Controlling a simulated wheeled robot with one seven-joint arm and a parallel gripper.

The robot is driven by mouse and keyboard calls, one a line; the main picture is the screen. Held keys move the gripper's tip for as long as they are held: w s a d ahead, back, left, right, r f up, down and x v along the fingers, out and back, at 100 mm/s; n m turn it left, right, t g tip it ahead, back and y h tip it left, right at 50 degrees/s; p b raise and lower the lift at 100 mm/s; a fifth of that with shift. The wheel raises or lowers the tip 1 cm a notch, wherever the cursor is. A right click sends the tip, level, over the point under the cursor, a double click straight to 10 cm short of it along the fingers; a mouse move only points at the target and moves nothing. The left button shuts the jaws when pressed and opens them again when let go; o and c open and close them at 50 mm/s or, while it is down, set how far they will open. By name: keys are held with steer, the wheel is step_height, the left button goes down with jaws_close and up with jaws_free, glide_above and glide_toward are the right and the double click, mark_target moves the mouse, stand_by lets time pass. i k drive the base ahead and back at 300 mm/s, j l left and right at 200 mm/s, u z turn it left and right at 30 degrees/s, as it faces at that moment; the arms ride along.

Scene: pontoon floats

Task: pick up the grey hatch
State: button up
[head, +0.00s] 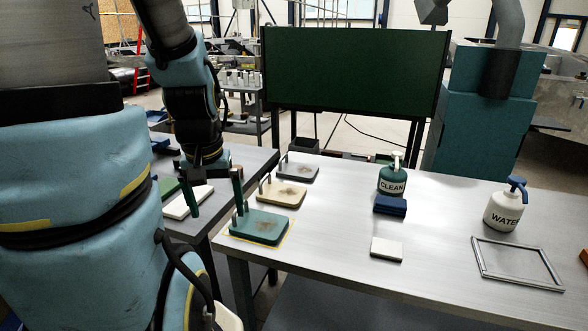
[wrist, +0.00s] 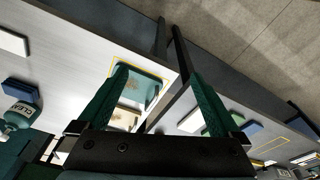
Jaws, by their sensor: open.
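The grey hatch (head: 298,171) is a flat plate with a small upright post and a brownish smudge on top. It lies on the light metal table in the head view, the farthest of three similar plates in a row. I cannot make it out in the wrist view, where the gripper body covers that part. My gripper (head: 216,211) is open and empty, left of the plates, above the gap between two tables. Its green fingers (wrist: 155,72) also show in the wrist view, spread apart.
A beige hatch (head: 283,193) and a teal hatch (head: 262,227), inside a yellow outline, lie nearer. A CLEAN bottle (head: 392,181), blue block (head: 390,206), white block (head: 386,249), WATER bottle (head: 503,211) and grey frame (head: 517,263) stand right. The table's middle is mostly clear.

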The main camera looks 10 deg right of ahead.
mark_target(296, 170)
steer(key=u, duration=0.45)
steer(key=k+l+u, duration=0.1)
steer(key=u, duration=0.25)
steer(key=k+l+u, duration=0.15)
steer(key=u, duration=0.25)
steer(key=k+l+u, duration=0.15)
steer(key=u, duration=0.2)
steer(key=l, duration=0.3)
steer(key=i+l, duration=0.1)
steer(key=l, duration=0.2)
